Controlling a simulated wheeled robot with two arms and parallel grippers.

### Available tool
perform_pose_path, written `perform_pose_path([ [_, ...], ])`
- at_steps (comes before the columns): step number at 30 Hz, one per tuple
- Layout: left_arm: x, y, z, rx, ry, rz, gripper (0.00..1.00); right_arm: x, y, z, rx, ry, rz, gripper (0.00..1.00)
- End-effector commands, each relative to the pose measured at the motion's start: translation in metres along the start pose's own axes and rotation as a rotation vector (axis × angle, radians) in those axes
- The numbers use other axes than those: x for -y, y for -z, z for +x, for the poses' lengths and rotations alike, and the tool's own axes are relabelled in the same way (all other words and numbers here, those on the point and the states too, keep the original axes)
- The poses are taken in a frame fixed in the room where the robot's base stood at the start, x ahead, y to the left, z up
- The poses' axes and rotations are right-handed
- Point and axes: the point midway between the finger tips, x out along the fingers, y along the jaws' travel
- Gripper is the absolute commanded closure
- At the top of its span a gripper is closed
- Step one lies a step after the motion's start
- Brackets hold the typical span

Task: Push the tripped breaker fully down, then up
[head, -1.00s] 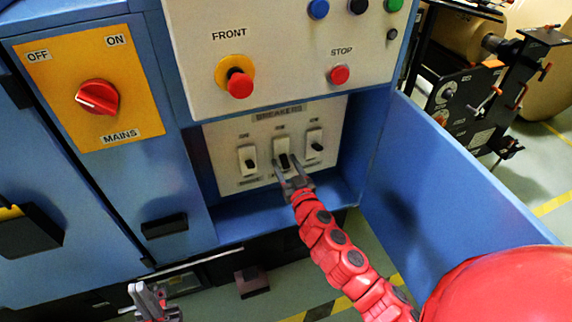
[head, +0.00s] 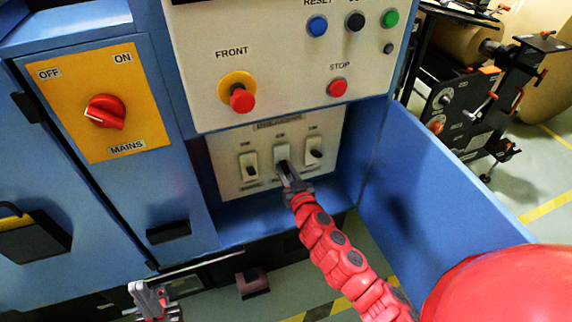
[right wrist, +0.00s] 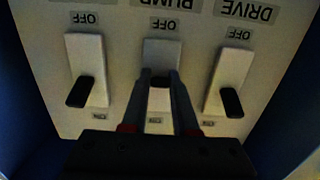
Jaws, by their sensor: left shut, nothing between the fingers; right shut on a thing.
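Three white breakers with black levers sit in the recessed breaker panel (head: 226,184). My right gripper (head: 284,165) is at the middle breaker (head: 282,152), its fingers shut on the black middle lever (right wrist: 159,82), as the right wrist view (right wrist: 160,78) shows. The fingers partly hide this lever. In that upside-down view it sits nearer the OFF label than the levers of the left breaker (right wrist: 85,55) and the DRIVE breaker (right wrist: 233,65), which lie toward the opposite end. My left gripper (head: 142,287) is shut and empty, low at the left, away from the panel.
A blue door (head: 440,165) stands open to the right of the recess. Above are a red FRONT button (head: 242,100) and a red STOP button (head: 337,88). The red MAINS switch (head: 104,112) is on a yellow plate at left. The recess's blue ledge (head: 240,216) lies below the breakers.

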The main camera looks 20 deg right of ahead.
Motion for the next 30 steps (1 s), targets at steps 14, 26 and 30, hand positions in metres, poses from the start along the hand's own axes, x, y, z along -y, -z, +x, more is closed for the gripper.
perform_pose_path([
  [14, 0.008, 0.027, 0.159, 0.0, 0.0, 0.0, 1.0, 0.001, 0.03, -0.004, 0.294, 0.0, 0.002, 1.0],
  [26, 0.011, 0.039, 0.231, 0.0, 0.0, 0.0, 1.0, 0.001, 0.032, 0.0, 0.559, 0.001, 0.004, 1.0],
  [30, 0.011, 0.039, 0.232, 0.0, 0.0, 0.0, 1.0, 0.001, 0.031, 0.001, 0.652, 0.002, 0.005, 1.0],
])
